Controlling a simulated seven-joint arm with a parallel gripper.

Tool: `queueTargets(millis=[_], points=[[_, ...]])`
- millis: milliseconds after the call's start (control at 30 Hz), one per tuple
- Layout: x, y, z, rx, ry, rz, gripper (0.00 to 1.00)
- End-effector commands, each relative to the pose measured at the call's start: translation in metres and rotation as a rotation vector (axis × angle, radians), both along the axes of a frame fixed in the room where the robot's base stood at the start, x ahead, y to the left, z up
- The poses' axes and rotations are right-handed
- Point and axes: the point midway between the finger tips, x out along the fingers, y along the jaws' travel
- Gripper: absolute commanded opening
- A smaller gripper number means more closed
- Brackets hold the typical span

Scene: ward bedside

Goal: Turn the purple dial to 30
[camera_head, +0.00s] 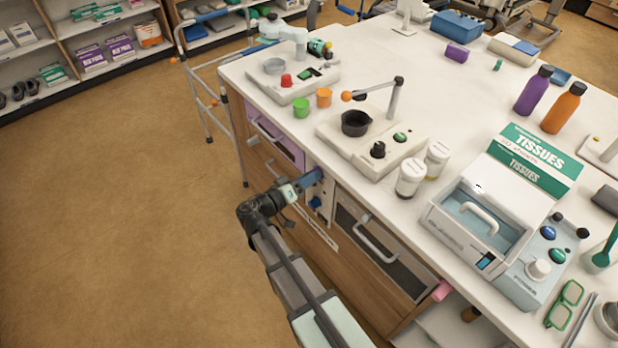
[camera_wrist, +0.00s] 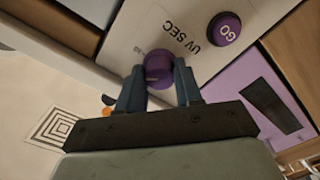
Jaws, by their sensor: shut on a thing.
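The purple dial (camera_wrist: 158,68) sits on a pale panel (camera_wrist: 150,35) marked "UV SEC" in the wrist view. My gripper (camera_wrist: 160,84) has its two blue fingers on either side of the dial and is shut on it. The dial's pointer and most of its scale are hidden, so its setting cannot be read. A purple button marked "GO" (camera_wrist: 224,29) is on the same panel. In the head view my gripper (camera_head: 312,178) is at the panel (camera_head: 325,195) on the counter's front, and the dial is hidden there.
A purple drawer front (camera_head: 275,138) is left of the panel and a drawer with a metal handle (camera_head: 375,244) is right of it. The counter top (camera_head: 400,90) above holds devices, cups and bottles. A walker (camera_head: 205,105) stands at the counter's left end. The floor on the left is clear.

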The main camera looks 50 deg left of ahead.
Motion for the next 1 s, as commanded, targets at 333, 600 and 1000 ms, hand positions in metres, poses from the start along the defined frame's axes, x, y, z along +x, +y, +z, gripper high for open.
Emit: queueTargets(millis=[333, 600, 1000], points=[[-0.0004, 0.0001, -0.0002, 0.307, 0.001, 0.001, 0.04], [-0.0004, 0.0002, -0.0002, 0.474, 0.000, 0.000, 0.04], [-0.0004, 0.0002, -0.0002, 0.568, 0.000, 0.000, 0.04]])
